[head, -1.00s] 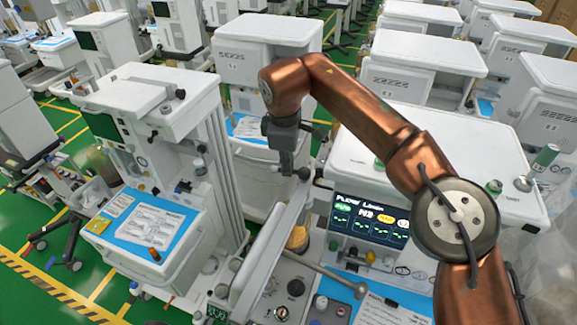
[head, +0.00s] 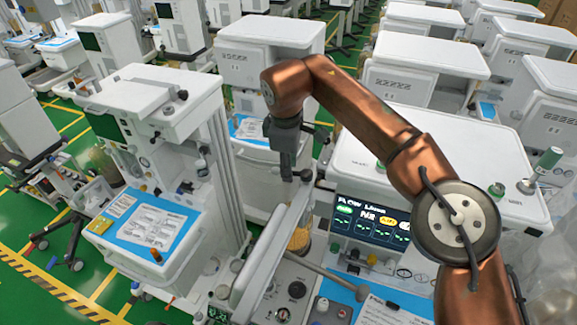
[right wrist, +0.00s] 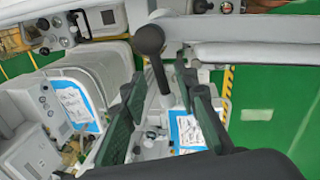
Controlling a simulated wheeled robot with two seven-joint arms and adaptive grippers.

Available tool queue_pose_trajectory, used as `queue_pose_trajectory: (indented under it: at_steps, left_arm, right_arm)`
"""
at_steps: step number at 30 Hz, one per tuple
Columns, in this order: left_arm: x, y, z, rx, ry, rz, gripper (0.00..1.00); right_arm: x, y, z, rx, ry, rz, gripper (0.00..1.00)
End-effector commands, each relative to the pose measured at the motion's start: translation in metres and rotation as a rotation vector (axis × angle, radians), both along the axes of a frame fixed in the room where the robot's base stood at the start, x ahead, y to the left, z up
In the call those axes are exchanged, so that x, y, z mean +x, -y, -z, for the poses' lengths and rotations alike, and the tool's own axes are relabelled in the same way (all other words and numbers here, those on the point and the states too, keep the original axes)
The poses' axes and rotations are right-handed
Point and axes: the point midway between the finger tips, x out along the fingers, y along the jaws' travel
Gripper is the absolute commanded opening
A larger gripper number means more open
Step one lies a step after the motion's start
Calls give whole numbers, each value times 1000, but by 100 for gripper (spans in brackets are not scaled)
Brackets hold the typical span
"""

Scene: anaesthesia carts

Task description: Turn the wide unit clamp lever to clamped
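My right gripper (head: 287,168) hangs pointing down beside the wide unit (head: 430,160) in the head view. In the right wrist view the right gripper (right wrist: 160,90) has its dark green fingers apart. In the head view a dark knob (head: 305,174) shows just right of the fingertips. Any clamp marking is too small to read. My left gripper is out of view.
A lit display (head: 370,222) is on the wide unit's front. A narrower cart (head: 150,95) with a blue-lined work surface stands to the left. A panel with dials (head: 290,290) lies below my gripper. More carts stand close behind.

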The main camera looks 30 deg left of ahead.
Motion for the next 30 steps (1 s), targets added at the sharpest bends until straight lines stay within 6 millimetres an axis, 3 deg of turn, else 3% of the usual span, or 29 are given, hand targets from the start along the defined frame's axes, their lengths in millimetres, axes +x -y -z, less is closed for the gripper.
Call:
queue_pose_trajectory:
  at_steps: [5, 18, 24, 30]
  left_arm:
    - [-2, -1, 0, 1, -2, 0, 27]
    - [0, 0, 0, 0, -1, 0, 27]
    - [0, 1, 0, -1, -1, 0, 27]
    - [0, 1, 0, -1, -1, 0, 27]
  right_arm:
    - [-1, 0, -12, 2, 2, 2, 27]
    - [-18, 5, -96, 1, 3, 1, 27]
    - [-22, 6, -114, 1, 1, 0, 27]
    - [-23, 7, -118, 0, -1, -1, 27]
